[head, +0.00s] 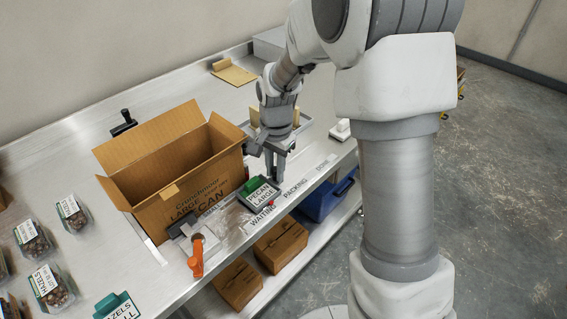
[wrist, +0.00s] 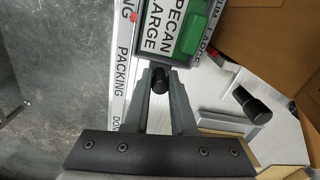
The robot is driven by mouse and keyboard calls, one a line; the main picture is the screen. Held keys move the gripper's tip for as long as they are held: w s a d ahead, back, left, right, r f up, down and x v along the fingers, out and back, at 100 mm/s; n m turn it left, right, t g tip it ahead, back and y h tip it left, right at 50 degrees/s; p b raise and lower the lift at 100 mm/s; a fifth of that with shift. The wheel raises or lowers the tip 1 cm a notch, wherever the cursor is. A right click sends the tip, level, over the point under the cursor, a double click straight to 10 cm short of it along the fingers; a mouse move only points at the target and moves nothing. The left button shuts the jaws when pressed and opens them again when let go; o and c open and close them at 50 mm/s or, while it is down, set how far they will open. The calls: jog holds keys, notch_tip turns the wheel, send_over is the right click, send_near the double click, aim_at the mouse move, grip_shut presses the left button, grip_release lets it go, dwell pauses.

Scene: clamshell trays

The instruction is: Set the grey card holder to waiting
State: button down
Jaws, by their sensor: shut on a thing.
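The grey card holder (head: 265,204) lies on the bench near its front edge, with a white PECAN LARGE card and a green block on it. It also shows at the top of the wrist view (wrist: 168,57). A printed strip (head: 294,190) beside it reads WAITING, PACKING, DONE. The holder's red marker (wrist: 135,17) sits at the end of the word WAITING, towards PACKING. My gripper (wrist: 161,76) is shut on a black knob (wrist: 161,81) at the end of the holder nearest me in the wrist view. In the head view, my gripper (head: 276,177) points down behind the holder.
An open cardboard carton (head: 180,195) stands close behind the holder. An orange-handled tool (head: 196,258) lies to the left. Clear trays of nuts (head: 52,287) are at far left. A blue bin (head: 326,203) and closed boxes (head: 281,245) sit on the lower shelf.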

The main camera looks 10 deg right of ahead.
jog(key=c, duration=1)
grip_release()
notch_tip(320, 180, up, 18)
jog(key=p, duration=0.3)
jog(key=shift+s+d+f, duration=0.2)
jog(key=shift+f, duration=0.05)
jog(key=shift+o, duration=0.2)
